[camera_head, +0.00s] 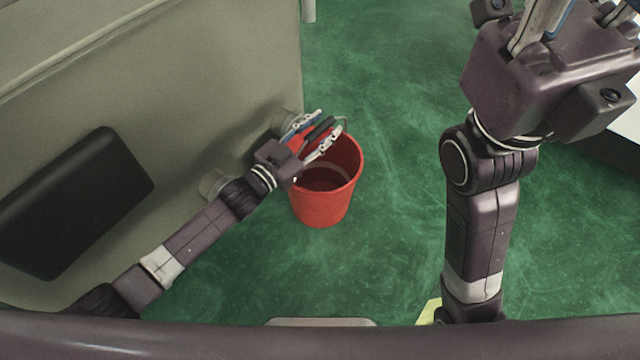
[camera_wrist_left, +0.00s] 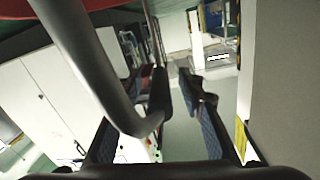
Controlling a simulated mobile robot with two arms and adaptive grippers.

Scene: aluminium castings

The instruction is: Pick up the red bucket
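The red bucket (camera_head: 325,207) stands upright on the green floor beside a beige cabinet. My left gripper (camera_head: 318,136) is over the bucket's rim at its back left, with its two fingers apart. In the left wrist view, a grey handle bar (camera_wrist_left: 97,75) crosses close to the camera and bends down between the open fingers (camera_wrist_left: 160,82). The fingers do not appear closed on it. The red edge at the top left of that view looks like part of the bucket. My right gripper is at the top right of the head view, with its fingertips cut off by the frame.
The beige cabinet (camera_head: 215,90) with a black pad (camera_head: 80,203) stands close on the left of the bucket. Green floor (camera_head: 405,120) is clear to the right of the bucket. A white and dark object (camera_head: 622,120) is at the right edge.

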